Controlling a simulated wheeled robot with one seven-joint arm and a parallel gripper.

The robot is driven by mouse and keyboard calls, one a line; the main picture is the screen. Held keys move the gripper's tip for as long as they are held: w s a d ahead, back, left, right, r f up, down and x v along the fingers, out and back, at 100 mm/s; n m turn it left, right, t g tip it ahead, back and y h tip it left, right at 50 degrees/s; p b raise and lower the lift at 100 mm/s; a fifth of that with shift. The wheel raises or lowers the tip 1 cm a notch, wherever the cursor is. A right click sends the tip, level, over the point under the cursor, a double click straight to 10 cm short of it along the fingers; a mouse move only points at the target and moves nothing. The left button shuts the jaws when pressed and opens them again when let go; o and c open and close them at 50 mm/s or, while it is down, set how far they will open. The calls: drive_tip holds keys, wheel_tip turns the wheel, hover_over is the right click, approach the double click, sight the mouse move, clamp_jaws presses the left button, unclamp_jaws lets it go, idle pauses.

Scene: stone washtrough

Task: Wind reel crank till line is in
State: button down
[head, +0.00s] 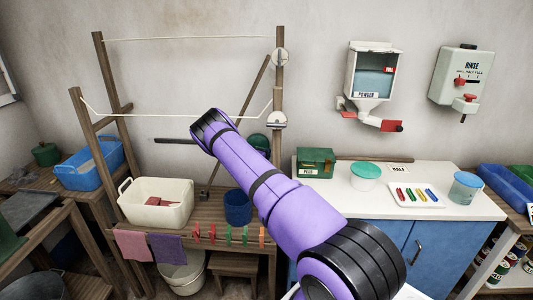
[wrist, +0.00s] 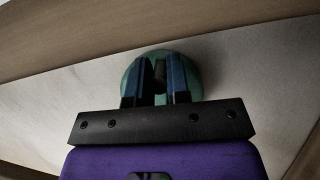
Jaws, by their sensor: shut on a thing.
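A green round reel (head: 258,142) sits on the right wooden post, partly hidden behind my purple arm. In the wrist view the reel (wrist: 196,82) is a green disc directly ahead of my gripper (wrist: 158,65). The two blue-black fingers are closed around a small dark piece in front of the disc, seemingly the crank knob (wrist: 160,72). Its lower part is hidden between the fingers. My gripper cannot be made out in the head view. A pale line (head: 170,115) runs, sagging slightly, between the left and right posts below the round white fitting; another line (head: 190,39) runs higher up.
A cream tub (head: 157,203), a blue cup (head: 238,207) and several coloured pegs are at the wooden bench. A green box (head: 315,162) stands on the white counter (head: 330,195) to the right. Wall dispensers (head: 372,80) hang above it.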

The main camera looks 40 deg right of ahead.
drive_tip(key=w+a+f+m+t+y, duration=0.3)
drive_tip(key=m+y, duration=0.3)
drive_tip(key=m, duration=0.7)
drive_tip(key=shift+w+a+f+y, duration=0.35)
drive_tip(key=shift+w+a+y, duration=0.1)
drive_tip(key=shift+w, duration=0.3)
idle(0.4)
drive_tip(key=c, duration=1.1)
unclamp_jaws()
drive_tip(key=v, duration=1.1)
drive_tip(key=shift+f, duration=0.15)
